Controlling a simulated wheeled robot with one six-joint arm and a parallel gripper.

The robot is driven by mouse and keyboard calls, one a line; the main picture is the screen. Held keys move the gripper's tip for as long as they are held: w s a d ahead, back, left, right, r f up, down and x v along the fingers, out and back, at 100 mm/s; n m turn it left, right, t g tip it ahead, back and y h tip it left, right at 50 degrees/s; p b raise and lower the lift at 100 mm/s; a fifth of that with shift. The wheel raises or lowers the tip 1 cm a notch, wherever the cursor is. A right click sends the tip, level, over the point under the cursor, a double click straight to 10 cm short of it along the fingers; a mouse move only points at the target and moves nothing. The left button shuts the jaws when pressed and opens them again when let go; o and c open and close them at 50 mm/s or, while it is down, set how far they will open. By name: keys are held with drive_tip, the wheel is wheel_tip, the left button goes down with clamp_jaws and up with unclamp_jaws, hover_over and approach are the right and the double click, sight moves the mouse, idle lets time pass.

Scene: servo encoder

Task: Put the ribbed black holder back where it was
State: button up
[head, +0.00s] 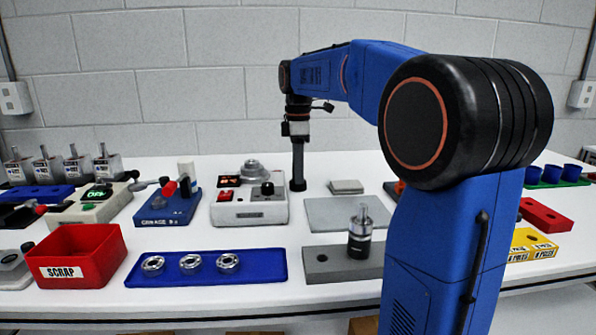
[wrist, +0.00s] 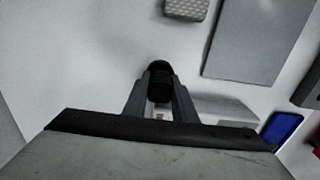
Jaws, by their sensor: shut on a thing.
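The ribbed black holder (wrist: 159,78) sits between the two fingers of my gripper (wrist: 158,100) in the wrist view, and the fingers are shut on it. In the head view my gripper (head: 298,150) points straight down, between the grey control box and the grey mat. The dark holder's lower end (head: 298,185) shows there, roughly upright, close to the white table top. I cannot tell whether it touches the table. Most of the holder's length is hidden by the fingers.
Left of my gripper stands a control box (head: 249,205). To the right lie a grey mat (head: 345,217) and a small textured block (head: 346,187). In front are a grey block (head: 320,265) bearing a shafted part (head: 360,235), a blue tray (head: 207,280) with bearings, and a red scrap bin (head: 75,255).

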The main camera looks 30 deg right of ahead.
drive_tip(key=shift+f, duration=0.1)
drive_tip(key=o, duration=1)
drive_tip(key=shift+o, duration=0.2)
wheel_tip(320, 180, up, 12)
drive_tip(key=shift+f, duration=0.25)
drive_tip(key=shift+r, duration=0.35)
drive_tip(key=shift+s, duration=0.1)
